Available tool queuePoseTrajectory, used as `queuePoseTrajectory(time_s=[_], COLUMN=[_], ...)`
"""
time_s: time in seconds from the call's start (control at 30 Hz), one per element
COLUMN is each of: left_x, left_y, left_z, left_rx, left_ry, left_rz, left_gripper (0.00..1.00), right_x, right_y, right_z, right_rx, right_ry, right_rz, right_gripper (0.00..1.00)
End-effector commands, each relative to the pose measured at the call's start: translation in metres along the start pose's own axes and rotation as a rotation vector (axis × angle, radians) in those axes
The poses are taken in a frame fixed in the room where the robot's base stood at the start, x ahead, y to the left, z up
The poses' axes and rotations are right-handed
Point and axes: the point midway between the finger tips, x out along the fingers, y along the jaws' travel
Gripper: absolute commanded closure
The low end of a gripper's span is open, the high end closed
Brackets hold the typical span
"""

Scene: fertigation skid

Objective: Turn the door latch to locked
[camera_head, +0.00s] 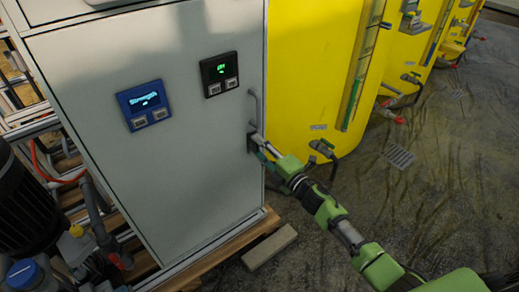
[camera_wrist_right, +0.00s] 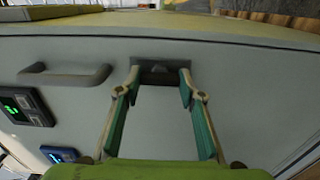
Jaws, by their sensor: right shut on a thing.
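The grey cabinet door (camera_head: 160,185) stands upright in the head view and fills most of the right wrist view (camera_wrist_right: 255,95). Its dark latch (camera_wrist_right: 158,73) sits near the door's edge, below the grey bar handle (camera_head: 255,107) in the head view. My right gripper (camera_head: 260,146) reaches the latch from the right. In the right wrist view, its two green-padded fingers (camera_wrist_right: 160,77) are at either side of the latch and shut on it, partly hiding its ends. In the head view the latch is mostly hidden by the fingers. My left gripper is not in view.
A blue display (camera_head: 145,105) and a black display (camera_head: 219,74) are set in the door. Yellow tanks (camera_head: 310,65) stand just right of the cabinet. A loose block (camera_head: 269,248) lies on the floor. Pump and pipes (camera_head: 30,205) crowd the left; floor at right is open.

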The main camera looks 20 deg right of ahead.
Motion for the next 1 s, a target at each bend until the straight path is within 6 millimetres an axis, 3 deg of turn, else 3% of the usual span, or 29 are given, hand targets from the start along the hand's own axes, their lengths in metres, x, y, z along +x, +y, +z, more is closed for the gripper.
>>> queuePoseTrajectory(time_s=[0.6, 0.63, 0.67, 1.0], left_x=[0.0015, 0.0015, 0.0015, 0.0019], left_y=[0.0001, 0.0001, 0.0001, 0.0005], left_z=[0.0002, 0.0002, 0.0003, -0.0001], left_rx=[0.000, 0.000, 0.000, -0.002], left_ry=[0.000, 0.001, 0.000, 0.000], left_rz=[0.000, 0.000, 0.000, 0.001], left_gripper=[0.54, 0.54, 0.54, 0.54], right_x=[-0.0003, -0.0003, -0.0003, -0.0006], right_y=[-0.0012, -0.0013, -0.0013, -0.0006], right_z=[-0.0012, -0.0012, -0.0012, -0.0005], right_rx=[-0.041, -0.040, -0.040, -0.038], right_ry=[0.002, 0.002, 0.002, 0.001], right_rz=[-0.002, -0.002, -0.002, -0.001], right_gripper=[0.86, 0.56, 0.49, 0.47])
